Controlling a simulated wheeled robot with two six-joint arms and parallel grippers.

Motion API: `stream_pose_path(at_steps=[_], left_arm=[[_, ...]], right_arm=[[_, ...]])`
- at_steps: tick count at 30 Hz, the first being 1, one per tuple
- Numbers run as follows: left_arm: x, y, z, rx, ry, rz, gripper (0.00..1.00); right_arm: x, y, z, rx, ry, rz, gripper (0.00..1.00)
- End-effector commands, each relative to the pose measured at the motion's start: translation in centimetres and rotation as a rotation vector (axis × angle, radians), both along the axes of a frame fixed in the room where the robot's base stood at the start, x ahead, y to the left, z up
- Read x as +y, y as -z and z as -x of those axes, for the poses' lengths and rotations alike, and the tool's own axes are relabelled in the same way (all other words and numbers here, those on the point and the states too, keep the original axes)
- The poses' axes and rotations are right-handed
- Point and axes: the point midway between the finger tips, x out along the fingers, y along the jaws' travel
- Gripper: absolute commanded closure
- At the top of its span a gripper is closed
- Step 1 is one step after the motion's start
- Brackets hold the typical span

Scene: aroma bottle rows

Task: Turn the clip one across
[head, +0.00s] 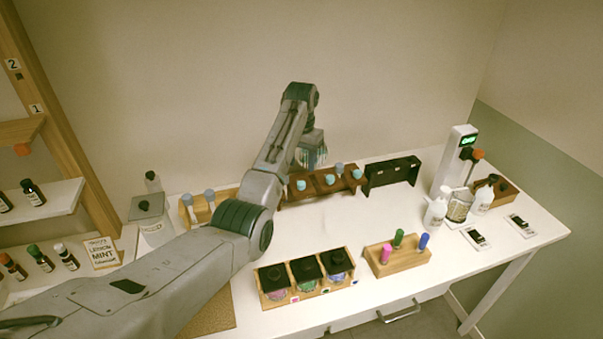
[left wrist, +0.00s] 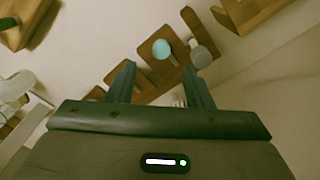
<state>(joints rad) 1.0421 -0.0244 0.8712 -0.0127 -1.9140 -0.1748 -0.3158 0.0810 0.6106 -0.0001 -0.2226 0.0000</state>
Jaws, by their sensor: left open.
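My left gripper (head: 312,158) hangs at the back of the table, over the dark brown rack (head: 323,188) with teal-topped bottles or knobs. In the left wrist view its two open fingers (left wrist: 160,82) have nothing held between them. Beyond the fingertips a teal round top (left wrist: 162,48) and a grey round top (left wrist: 200,54) stand on brown wooden pieces. I cannot tell for certain which thing is the clip. The gripper hides part of the rack in the head view. My right gripper is not in view.
A black rack (head: 391,175) stands right of the brown one. In front are a wooden box with three black-lidded jars (head: 305,267) and a wooden block (head: 396,262) with coloured pegs. White bottles (head: 436,212) and a white stand (head: 452,160) are at right. The table middle is clear.

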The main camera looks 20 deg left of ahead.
Motion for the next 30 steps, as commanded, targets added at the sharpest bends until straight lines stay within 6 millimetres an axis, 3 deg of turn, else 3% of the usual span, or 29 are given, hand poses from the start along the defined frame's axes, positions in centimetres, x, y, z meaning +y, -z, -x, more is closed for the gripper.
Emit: stream_pose_path(at_steps=[3,12,23,30], left_arm=[[0.0,2.0,0.1,0.005,0.000,-0.001,0.54],[0.0,6.4,0.0,0.001,0.000,0.000,0.54],[0.1,7.2,0.0,0.000,-0.001,0.000,0.54],[0.1,7.2,0.0,-0.001,-0.001,-0.001,0.97]], right_arm=[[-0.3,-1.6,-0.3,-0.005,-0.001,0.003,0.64],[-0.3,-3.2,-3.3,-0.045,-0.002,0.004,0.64],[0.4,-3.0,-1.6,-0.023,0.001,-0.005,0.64],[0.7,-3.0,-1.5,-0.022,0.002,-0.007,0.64]])
